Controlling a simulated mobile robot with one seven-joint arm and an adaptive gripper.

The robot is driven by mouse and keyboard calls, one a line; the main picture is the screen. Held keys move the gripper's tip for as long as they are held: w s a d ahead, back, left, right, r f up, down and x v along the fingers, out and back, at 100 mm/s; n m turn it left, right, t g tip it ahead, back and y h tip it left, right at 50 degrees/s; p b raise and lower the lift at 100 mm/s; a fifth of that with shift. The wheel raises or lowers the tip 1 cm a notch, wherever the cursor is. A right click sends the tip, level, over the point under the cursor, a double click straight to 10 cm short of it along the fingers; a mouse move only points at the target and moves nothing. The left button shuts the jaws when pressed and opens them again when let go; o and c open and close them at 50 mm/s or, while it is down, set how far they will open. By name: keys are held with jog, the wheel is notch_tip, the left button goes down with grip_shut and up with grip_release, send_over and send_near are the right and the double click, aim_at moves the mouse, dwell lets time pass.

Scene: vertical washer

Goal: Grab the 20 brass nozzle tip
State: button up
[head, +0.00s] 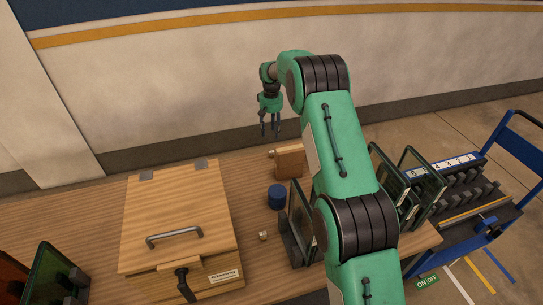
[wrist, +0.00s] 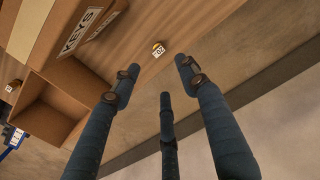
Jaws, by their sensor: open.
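A small brass-coloured piece with a white tag (wrist: 158,50) lies on the wooden table in the wrist view, ahead of my fingers and near the table edge. The tag seems to read 20, but it is small. In the head view a small piece (head: 271,153) shows just left of the small brown box. My gripper (wrist: 160,82) is open and empty, its three dark fingers spread apart. In the head view my gripper (head: 270,131) hangs above the table's back edge, fingers down, clear of the piece.
The box marked KEYS (wrist: 60,45) stands beside the tagged piece; it shows in the head view (head: 290,161) too. A dark blue cylinder (head: 277,197), another small piece (head: 263,236), a large wooden lidded box (head: 180,215) and dark glass-like panels (head: 302,215) stand nearer. A blue cart (head: 470,210) is right.

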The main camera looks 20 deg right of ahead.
jog(key=b, duration=0.2)
send_over(272, 152)
notch_tip(272, 152, down, 8)
jog(key=shift+w+a+f, duration=0.15)
jog(key=shift+f, duration=0.1)
jog(key=shift+f+b, duration=0.55)
jog(key=shift+f, duration=2.1)
grip_shut()
